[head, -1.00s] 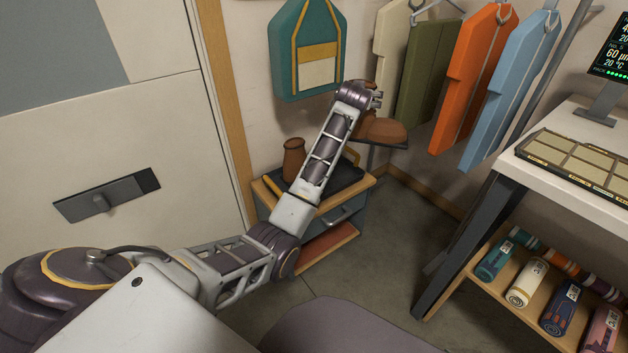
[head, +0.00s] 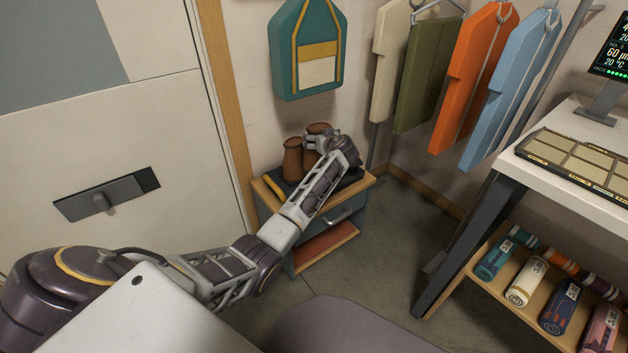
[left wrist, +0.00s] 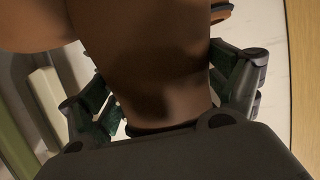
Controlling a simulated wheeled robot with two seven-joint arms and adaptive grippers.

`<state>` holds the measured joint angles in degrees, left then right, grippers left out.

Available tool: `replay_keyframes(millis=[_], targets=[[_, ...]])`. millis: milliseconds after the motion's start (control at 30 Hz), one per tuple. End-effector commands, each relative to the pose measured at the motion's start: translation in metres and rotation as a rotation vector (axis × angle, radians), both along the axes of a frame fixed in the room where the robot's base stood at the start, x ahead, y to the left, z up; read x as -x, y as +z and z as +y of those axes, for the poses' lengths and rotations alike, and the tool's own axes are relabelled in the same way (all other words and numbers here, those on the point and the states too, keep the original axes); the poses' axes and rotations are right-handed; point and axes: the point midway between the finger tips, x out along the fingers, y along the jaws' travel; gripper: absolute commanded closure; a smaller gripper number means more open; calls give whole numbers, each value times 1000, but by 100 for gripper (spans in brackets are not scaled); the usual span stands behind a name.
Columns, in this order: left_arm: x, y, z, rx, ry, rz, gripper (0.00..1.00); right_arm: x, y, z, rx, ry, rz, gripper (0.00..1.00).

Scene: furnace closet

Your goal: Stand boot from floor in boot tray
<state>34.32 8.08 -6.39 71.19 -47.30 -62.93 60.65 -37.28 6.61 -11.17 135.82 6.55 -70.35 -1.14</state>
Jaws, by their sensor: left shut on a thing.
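The brown boot (head: 309,158) is held by my left gripper (head: 322,143), upright beside a second brown boot (head: 292,160) on its left. The left wrist view shows the held boot's shaft (left wrist: 165,75) between the fingers (left wrist: 165,98), which are shut on it. The dark boot tray (head: 350,179) lies on top of a small cabinet, partly hidden by my left arm. The held boot is over the tray; its sole is hidden, so I cannot tell whether it touches the tray. My right gripper is out of view.
The small cabinet (head: 342,214) has a drawer and an open lower shelf. A yellow-handled object (head: 274,187) lies at its left edge. A teal bag (head: 305,50) hangs above, and garments (head: 466,75) hang to the right. A white workbench (head: 590,160) stands at right.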

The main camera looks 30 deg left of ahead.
Motion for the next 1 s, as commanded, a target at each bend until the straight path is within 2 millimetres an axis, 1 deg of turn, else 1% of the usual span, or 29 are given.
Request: replay_keyframes(millis=[100,300,400,600,1000], targets=[[12,0,10,-2,96,-4,75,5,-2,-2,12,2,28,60],[28,1,18,-2,224,-4,75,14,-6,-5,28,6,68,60],[33,-1,20,-1,269,-4,75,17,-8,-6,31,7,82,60],[34,-1,20,-1,308,-5,75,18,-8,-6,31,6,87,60],[34,-3,20,-1,309,-4,75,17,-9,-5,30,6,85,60]])
